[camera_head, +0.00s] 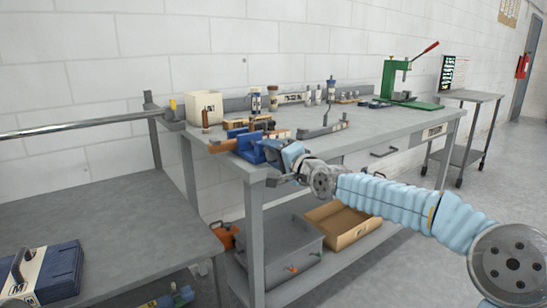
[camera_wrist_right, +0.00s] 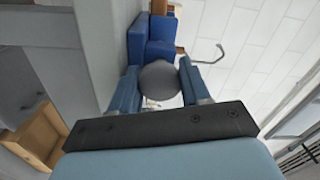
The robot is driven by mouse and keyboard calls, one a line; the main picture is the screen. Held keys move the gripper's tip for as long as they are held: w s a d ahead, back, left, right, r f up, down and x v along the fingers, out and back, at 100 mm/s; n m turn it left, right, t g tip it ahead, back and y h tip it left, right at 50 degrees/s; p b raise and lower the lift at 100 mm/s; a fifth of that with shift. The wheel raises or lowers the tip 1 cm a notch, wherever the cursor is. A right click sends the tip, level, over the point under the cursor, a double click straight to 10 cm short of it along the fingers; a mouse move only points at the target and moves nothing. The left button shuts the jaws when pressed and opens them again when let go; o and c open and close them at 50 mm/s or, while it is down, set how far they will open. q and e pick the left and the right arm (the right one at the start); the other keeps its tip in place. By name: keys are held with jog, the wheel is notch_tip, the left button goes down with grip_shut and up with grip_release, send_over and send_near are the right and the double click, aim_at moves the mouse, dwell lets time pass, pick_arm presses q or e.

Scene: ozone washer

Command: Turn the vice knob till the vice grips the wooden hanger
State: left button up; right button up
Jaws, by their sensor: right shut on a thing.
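The blue vice (camera_head: 249,147) is at the near left corner of the workbench; it also shows in the right wrist view (camera_wrist_right: 152,42). The brown wooden hanger (camera_head: 221,146) lies at the vice's far side, and a bit of its wood (camera_wrist_right: 159,6) and a metal hook (camera_wrist_right: 211,57) show in the right wrist view. The round grey vice knob (camera_wrist_right: 160,80) sits between the two blue fingers of my right gripper (camera_wrist_right: 159,88), which is shut on it. In the head view my right gripper (camera_head: 274,153) hides the knob. My left gripper is not in view.
The workbench (camera_head: 300,119) holds a cream box (camera_head: 204,107), several small bottles and a green press (camera_head: 391,80). A lower bench (camera_head: 110,205) with a blue case (camera_head: 50,272) stands at left. A wooden tray (camera_head: 342,225) sits on the shelf below.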

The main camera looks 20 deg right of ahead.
jog(key=m+b, duration=0.1)
jog(key=m, duration=0.1)
jog(key=m+b, duration=0.2)
jog(key=shift+f+m, duration=0.3)
jog(key=shift+f, duration=0.1)
jog(key=m+b, duration=0.2)
jog(key=shift+a+r+m, duration=0.1)
jog(key=shift+m, duration=0.3)
jog(key=m, duration=0.2)
jog(key=shift+r+m+b, duration=0.1)
jog(key=shift+m+b, duration=0.2)
jog(key=shift+b, duration=0.1)
jog(key=m, duration=0.2)
jog(key=shift+m, duration=0.4)
jog(key=m, duration=0.3)
jog(key=shift+r+m, duration=0.1)
jog(key=shift+m, duration=0.3)
jog(key=m, duration=0.3)
jog(key=shift+m, duration=2)
